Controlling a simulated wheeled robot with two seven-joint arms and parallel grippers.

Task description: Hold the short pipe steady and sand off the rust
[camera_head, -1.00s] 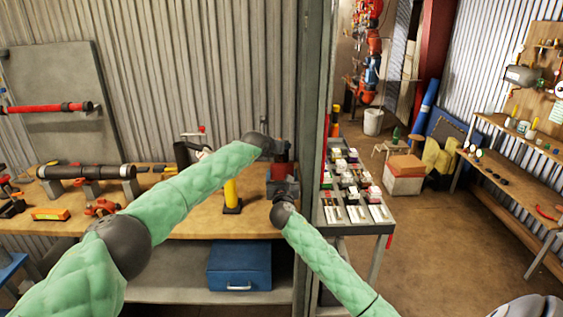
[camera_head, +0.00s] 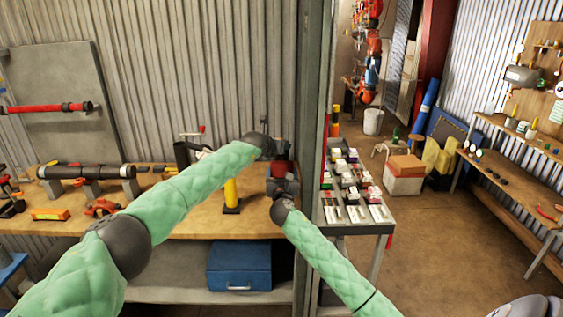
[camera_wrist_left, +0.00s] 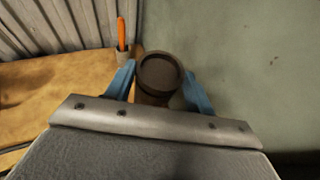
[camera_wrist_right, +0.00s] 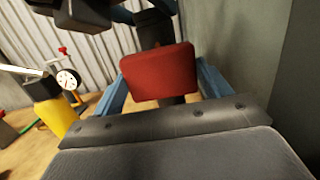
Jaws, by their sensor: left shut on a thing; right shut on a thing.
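The short pipe (camera_wrist_left: 159,73) is dark, and its round end shows between the blue fingers of my left gripper (camera_wrist_left: 160,82) in the left wrist view. My left gripper is shut on it. In the right wrist view the pipe (camera_wrist_right: 154,28) stands upright behind a red sanding block (camera_wrist_right: 160,74). My right gripper (camera_wrist_right: 163,80) is shut on this block, with a finger on each side. The block is right at the pipe's side; whether they touch is hidden. In the head view the red block (camera_head: 281,168) shows small above my right gripper (camera_head: 283,187). I cannot make out rust.
A yellow upright tool (camera_head: 231,194) stands left of the grippers on the wooden bench (camera_head: 190,222). A dial gauge (camera_wrist_right: 67,79) shows in the right wrist view. A grey post (camera_head: 309,130) stands close on the right, with a cart of small boxes (camera_head: 362,226) beyond.

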